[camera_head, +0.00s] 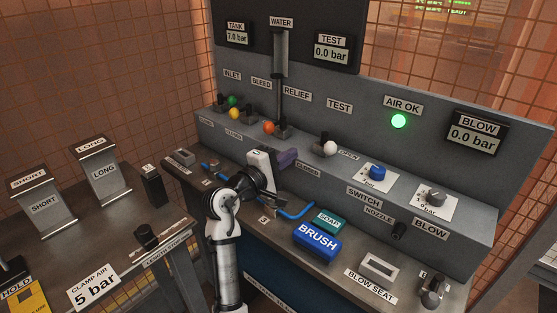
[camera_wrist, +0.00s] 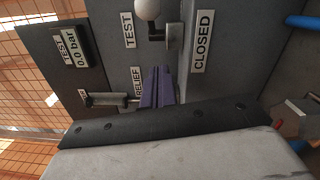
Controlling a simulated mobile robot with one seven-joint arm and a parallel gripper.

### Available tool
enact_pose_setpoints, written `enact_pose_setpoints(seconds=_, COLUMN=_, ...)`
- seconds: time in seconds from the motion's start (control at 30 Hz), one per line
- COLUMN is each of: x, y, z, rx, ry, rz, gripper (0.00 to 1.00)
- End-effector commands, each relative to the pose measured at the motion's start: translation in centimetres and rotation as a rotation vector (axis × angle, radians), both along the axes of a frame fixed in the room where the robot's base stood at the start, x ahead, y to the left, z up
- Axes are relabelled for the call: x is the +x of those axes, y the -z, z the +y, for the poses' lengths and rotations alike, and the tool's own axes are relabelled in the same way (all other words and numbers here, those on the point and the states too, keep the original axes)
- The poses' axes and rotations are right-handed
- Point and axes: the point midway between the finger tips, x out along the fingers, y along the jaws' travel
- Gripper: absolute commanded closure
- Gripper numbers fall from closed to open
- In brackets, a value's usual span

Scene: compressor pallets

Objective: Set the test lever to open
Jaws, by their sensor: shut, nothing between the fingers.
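The test lever (camera_head: 330,149) has a white ball knob and stands on the grey ledge below the TEST label (camera_head: 339,106). The OPEN label (camera_head: 348,156) is just right of the knob, and the CLOSED label (camera_head: 307,169) is lower left. In the wrist view the knob (camera_wrist: 147,9) is at the top edge, with the CLOSED label (camera_wrist: 202,41) to the right of the lever's mount. I cannot tell the lever's exact setting. My gripper (camera_head: 290,157) has purple fingers, shut and empty, left of the lever. The fingers (camera_wrist: 157,85) show in the wrist view, apart from the knob.
Levers with orange (camera_head: 268,127) and green (camera_head: 233,101) knobs stand to the left. The blue switch knob (camera_head: 378,171) is to the right. The TEST gauge (camera_head: 332,50) reads 0.0 bar. Soap (camera_head: 330,221) and brush (camera_head: 317,240) blocks lie on the bench in front.

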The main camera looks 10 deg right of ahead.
Motion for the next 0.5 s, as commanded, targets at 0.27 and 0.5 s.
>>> enact_pose_setpoints(seconds=0.27, x=1.4, y=-0.7, z=-4.5, rx=-0.001, ry=0.001, rz=-0.001, gripper=1.00)
enact_pose_setpoints(seconds=0.5, x=-0.1, y=-1.0, z=-6.1, rx=-0.001, ry=0.000, rz=0.000, gripper=1.00)
